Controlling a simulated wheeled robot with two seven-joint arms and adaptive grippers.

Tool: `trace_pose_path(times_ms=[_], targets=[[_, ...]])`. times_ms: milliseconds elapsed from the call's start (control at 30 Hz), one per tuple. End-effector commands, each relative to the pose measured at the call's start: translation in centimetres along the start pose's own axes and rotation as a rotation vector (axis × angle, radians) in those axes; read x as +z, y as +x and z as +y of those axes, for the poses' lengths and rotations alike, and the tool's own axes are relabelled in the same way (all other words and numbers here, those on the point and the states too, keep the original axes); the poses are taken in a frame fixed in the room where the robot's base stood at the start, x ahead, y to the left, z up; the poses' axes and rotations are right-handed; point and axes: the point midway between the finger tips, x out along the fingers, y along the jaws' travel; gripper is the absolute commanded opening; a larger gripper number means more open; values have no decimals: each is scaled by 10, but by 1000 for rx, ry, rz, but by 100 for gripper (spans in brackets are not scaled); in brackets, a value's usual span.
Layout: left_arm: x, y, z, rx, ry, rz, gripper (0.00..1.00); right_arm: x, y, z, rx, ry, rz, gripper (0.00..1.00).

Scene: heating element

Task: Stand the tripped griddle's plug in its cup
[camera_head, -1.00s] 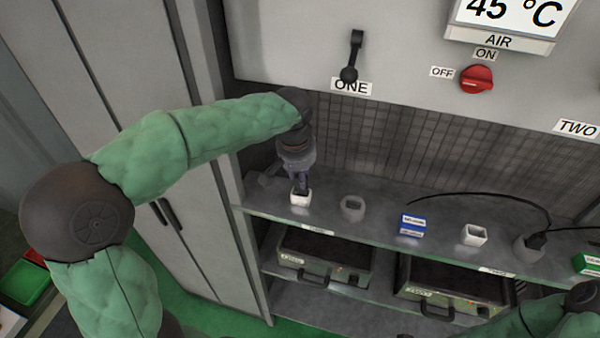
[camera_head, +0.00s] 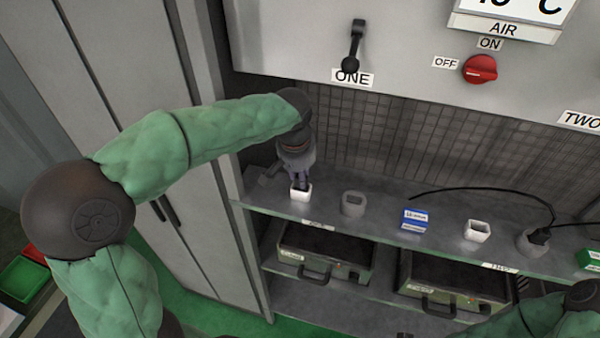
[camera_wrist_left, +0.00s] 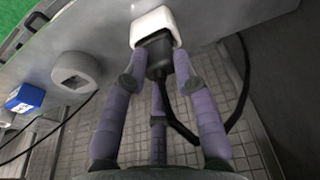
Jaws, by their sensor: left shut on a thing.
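A black cord (camera_wrist_left: 180,125) runs from the plug back past the fingers. Two griddles, left (camera_head: 325,255) and right (camera_head: 455,285), sit on the lower shelf. My right gripper is out of view.
The wall panel holds a lever (camera_head: 353,50) and red knob (camera_head: 480,69).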

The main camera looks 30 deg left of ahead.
Motion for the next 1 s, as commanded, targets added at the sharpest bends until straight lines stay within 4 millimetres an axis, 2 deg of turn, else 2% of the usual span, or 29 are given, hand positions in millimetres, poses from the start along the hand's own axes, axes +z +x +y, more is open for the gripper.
trace_pose_path(times_ms=[233, 267, 333, 367, 767, 867, 1000], targets=[[1, 6, 0, 0, 0, 0, 0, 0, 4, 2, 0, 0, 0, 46], [1, 6, 0, 0, 0, 0, 31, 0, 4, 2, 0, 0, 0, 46], [1, 5, 0, 0, 0, 0, 51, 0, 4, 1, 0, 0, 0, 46], [1, 5, 0, 0, 0, 0, 56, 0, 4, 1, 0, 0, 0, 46], [1, 1, 0, 0, 0, 1, 56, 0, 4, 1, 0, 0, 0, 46], [0, -10, 1, 1, 1, 3, 56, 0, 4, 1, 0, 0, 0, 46], [0, -35, 0, 2, 0, 6, 56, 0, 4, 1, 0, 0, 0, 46]])
